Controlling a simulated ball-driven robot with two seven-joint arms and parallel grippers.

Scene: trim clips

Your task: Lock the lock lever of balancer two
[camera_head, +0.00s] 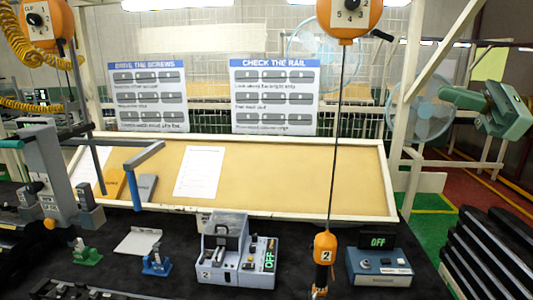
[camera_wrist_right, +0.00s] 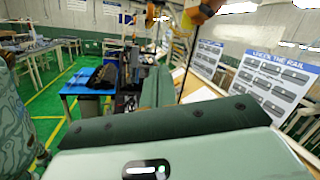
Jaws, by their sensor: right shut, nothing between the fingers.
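Balancer two is the orange round housing (camera_head: 349,18) at the top of the head view, with a white numbered dial plate and black knob; its top is cut off. A black lever (camera_head: 382,35) sticks out at its right side, tilted down to the right. Its cable runs down to an orange screwdriver (camera_head: 324,250) marked 2. My right gripper (camera_head: 507,110) is shut and empty, to the right of and below the lever, clearly apart from it. Its green fingers (camera_wrist_right: 155,125) fill the lower right wrist view. My left gripper is not in view.
Another orange balancer (camera_head: 40,20) hangs at the upper left. A white post (camera_head: 408,100) and slanted bar stand between balancer two and my right gripper. A fan (camera_head: 432,108) is behind. Below are a screw feeder (camera_head: 238,250), a blue controller (camera_head: 378,268) and black stacked trays (camera_head: 495,255).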

